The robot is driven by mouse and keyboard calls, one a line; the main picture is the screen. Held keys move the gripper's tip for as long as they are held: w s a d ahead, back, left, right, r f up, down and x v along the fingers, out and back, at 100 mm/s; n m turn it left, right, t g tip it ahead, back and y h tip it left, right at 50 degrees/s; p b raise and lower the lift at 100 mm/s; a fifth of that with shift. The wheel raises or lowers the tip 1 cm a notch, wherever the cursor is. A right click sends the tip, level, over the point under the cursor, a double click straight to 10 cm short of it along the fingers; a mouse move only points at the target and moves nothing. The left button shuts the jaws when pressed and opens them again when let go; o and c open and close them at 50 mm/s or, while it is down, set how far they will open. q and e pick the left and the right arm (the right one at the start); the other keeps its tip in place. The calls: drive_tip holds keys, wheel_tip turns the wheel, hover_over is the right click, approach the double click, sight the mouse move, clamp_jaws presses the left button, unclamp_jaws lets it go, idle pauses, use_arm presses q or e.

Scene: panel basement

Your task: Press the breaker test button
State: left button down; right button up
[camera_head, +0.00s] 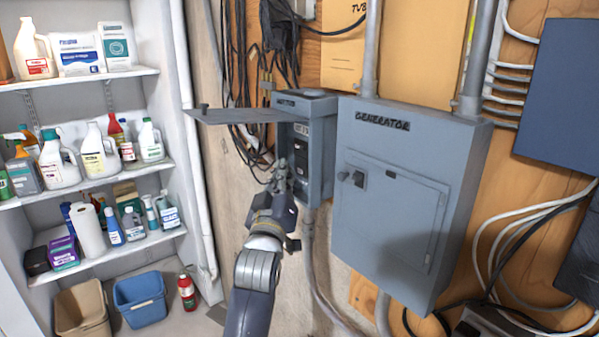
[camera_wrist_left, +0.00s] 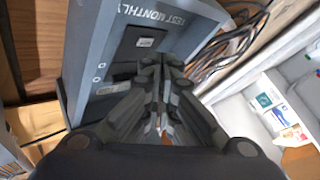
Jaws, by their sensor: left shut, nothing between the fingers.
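My right gripper is not in view.
A large grey box marked "GENERATOR" (camera_head: 405,190) stands immediately right of the breaker box. Conduits and loose black cables (camera_head: 235,60) run around them. Shelves of bottles (camera_head: 80,160) stand at the left, with a blue bin (camera_head: 140,298) on the floor.

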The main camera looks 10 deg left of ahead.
use_arm(q)
drive_tip(key=shift+w+d, duration=0.1)
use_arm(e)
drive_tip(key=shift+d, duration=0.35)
use_arm(q)
drive_tip(key=shift+w+d, duration=0.25)
drive_tip(key=shift+w, duration=0.05)
